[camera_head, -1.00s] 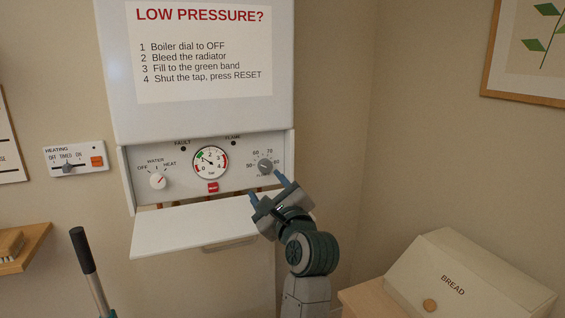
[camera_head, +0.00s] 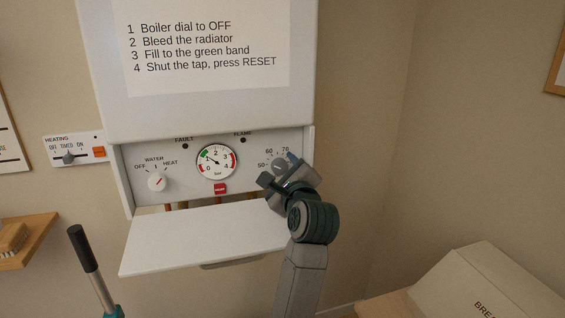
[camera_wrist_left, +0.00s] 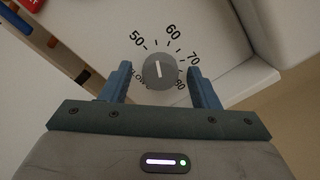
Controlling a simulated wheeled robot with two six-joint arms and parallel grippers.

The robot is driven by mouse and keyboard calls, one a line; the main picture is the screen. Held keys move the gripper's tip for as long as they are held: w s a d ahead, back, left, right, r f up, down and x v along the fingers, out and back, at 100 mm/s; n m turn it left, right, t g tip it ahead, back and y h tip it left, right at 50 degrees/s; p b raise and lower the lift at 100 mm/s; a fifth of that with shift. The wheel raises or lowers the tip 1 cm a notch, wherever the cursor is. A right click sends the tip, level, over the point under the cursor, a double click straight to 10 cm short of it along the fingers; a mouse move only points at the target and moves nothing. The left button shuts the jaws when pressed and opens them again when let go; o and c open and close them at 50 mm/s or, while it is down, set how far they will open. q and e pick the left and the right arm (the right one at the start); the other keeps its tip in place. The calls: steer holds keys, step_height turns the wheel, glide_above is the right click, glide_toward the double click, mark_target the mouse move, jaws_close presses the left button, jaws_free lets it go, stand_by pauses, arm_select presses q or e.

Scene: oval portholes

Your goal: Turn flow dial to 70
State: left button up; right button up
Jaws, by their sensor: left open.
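The flow dial (camera_head: 280,165) is a grey round knob at the right of the boiler panel, partly hidden by my gripper in the head view. In the left wrist view the dial (camera_wrist_left: 158,71) shows whole, with 50, 60, 70 and 80 around it. Its white line points up and slightly left, between 50 and 60. My left gripper (camera_head: 278,172) is at the dial. In the wrist view its blue fingers (camera_wrist_left: 160,85) stand open on either side of the knob, with a gap on each side. My right gripper is not in view.
A white flap (camera_head: 200,240) hangs open below the panel, close left of my arm. The pressure gauge (camera_head: 217,161), red button (camera_head: 220,188) and water/heat dial (camera_head: 157,182) are further left. A bread box (camera_head: 490,285) stands at lower right.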

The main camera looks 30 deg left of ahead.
arm_select(q)
steer(key=shift+w+a, duration=0.1)
steer(key=shift+w, duration=0.05)
steer(key=c, duration=1)
steer(key=shift+o, duration=0.2)
